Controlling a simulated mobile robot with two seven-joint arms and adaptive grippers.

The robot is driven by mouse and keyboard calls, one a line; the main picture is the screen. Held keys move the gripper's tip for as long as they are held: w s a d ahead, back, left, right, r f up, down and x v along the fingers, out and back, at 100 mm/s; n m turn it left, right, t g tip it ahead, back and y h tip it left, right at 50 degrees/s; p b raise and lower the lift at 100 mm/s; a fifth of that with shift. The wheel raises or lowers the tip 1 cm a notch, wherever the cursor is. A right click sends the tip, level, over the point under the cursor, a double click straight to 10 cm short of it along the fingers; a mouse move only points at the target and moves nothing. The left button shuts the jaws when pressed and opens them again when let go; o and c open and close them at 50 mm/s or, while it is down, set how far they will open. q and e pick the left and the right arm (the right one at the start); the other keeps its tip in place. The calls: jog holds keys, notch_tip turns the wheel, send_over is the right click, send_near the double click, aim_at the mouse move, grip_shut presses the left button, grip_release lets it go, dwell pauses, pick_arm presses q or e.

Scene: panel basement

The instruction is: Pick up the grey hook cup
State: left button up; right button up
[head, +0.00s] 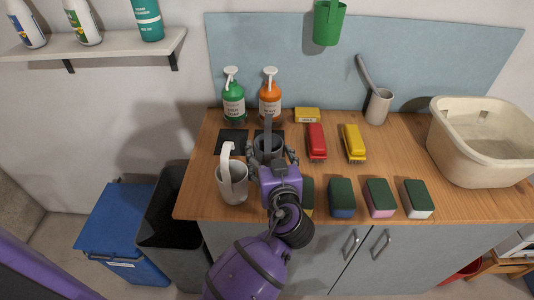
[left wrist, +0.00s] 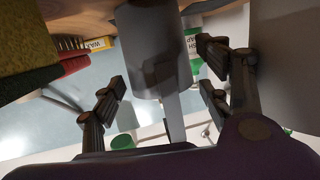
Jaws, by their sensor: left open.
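The grey hook cup (head: 268,146) stands on the wooden counter behind my left gripper, its flat handle strip rising above the rim. My left gripper (head: 271,157) is open, with its fingers spread to either side of the cup in the head view. In the left wrist view the grey cup (left wrist: 155,45) fills the upper middle, with its strip (left wrist: 175,118) pointing down the picture. The left gripper's fingers (left wrist: 162,72) stand apart from the cup on both sides, with gaps showing. The cup's lower front is hidden by the gripper in the head view. My right gripper is not in view.
A white hook cup (head: 233,184) stands close left of the gripper. Green (head: 234,102) and orange (head: 270,97) pump bottles stand behind. Red (head: 317,141) and yellow (head: 354,143) brushes and several sponges (head: 380,198) lie right. A beige cup (head: 379,107) and cream basin (head: 485,140) stand farther right.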

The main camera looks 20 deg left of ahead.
pick_arm(q)
jog(key=shift+x, duration=0.85)
jog(key=shift+f, duration=0.15)
jog(key=c, duration=0.9)
